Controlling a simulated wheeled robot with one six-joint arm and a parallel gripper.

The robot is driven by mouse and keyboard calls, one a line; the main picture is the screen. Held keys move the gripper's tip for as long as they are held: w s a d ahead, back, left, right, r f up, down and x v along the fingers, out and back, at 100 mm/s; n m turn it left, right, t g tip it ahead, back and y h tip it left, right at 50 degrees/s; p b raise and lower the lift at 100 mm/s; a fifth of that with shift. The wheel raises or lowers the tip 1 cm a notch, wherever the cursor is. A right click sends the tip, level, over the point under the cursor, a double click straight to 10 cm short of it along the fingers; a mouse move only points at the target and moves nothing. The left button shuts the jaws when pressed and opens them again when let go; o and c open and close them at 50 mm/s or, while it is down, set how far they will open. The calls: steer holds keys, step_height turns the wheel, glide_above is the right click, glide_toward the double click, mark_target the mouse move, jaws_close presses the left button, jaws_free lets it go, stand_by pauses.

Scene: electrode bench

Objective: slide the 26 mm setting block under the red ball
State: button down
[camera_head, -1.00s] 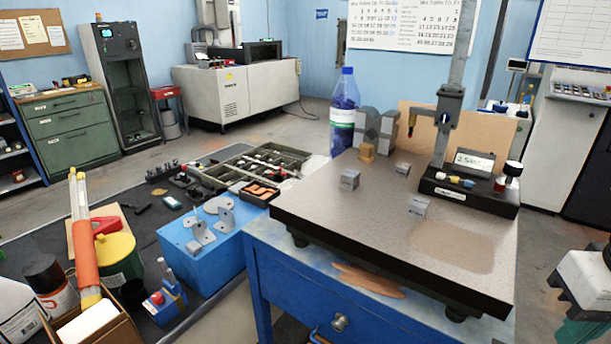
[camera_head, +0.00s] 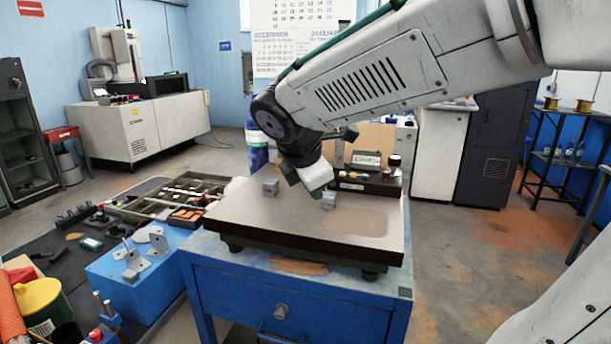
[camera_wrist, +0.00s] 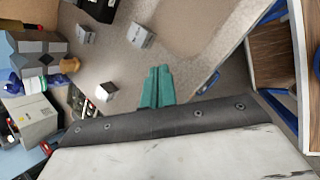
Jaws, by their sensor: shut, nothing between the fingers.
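Several small grey metal setting blocks stand on the granite plate (camera_head: 240,216). In the head view I see one block at the left (camera_head: 271,187) and one (camera_head: 328,200) beside my gripper (camera_head: 318,190). The wrist view shows three: a near block (camera_wrist: 105,91), a block at the top (camera_wrist: 141,34) and another at the upper left (camera_wrist: 86,33). Their size marks are too small to read. My gripper's teal fingers (camera_wrist: 158,84) are shut and empty above the plate, apart from the blocks. The red ball is not visible now; my arm covers much of the gauge stand (camera_head: 368,184).
Grey V-shaped blocks (camera_wrist: 38,52) and a small tan piece (camera_wrist: 70,65) stand at the plate's left in the wrist view. A blue bottle (camera_head: 256,148) is behind the plate. A blue box with brackets (camera_head: 135,280) is to the left. The plate's front is clear.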

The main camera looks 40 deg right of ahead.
mark_target(304, 192)
steer(key=w+d+r+n+t+h, duration=0.1)
steer(key=w+d+n+t+h, duration=0.1)
steer(key=w+n, duration=0.8)
steer(key=shift+m, duration=0.4)
steer(key=x, duration=0.9)
steer(key=shift+w+f, duration=0.15)
steer(key=shift+w, duration=0.15)
steer(key=shift+w+d, duration=0.75)
steer(key=shift+d, duration=0.35)
steer(key=shift+w+d, duration=0.5)
steer(key=shift+d, duration=0.1)
steer(key=shift+w+d, duration=0.7)
steer(key=shift+d, duration=0.3)
steer(key=shift+s+a, duration=0.1)
steer(key=shift+a, duration=0.05)
